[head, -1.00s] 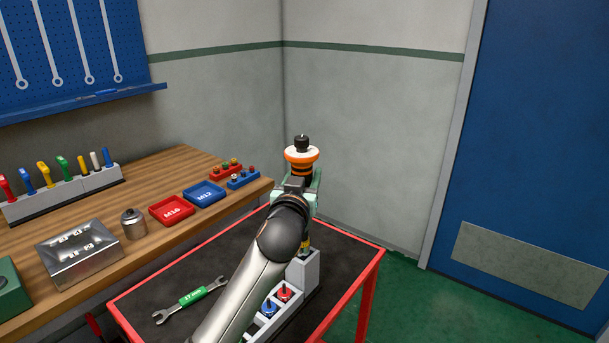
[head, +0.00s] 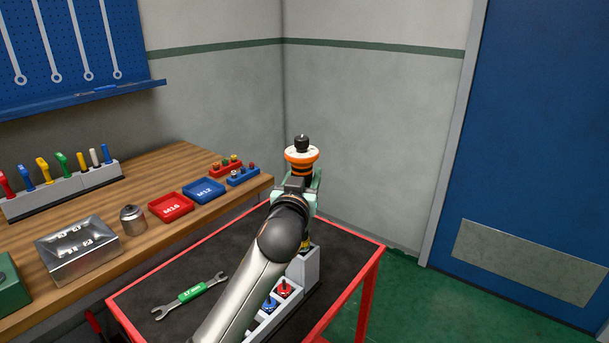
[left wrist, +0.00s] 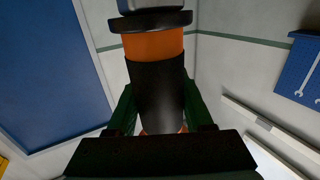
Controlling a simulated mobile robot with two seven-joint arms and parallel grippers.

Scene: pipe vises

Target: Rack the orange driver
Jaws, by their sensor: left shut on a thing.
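The orange driver (head: 302,166) has orange and black bands, a pale collar and a black end on top. It stands about upright in my left gripper (head: 303,188), which is shut on it. In the left wrist view its orange band and black body (left wrist: 156,85) show between my green fingers (left wrist: 160,115). A grey rack (head: 304,270) stands on the red cart right below, with a red and a blue item in its near slots. A yellow-banded part shows between gripper and rack; my arm hides whether the driver touches the rack. My right gripper is not in view.
The red-edged cart (head: 345,262) has a dark top with a green-handled wrench (head: 190,295) at left. The wooden bench (head: 165,165) holds a red tray (head: 171,207), a blue tray (head: 204,191), a metal box and a tool rack. Walls stand behind the cart.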

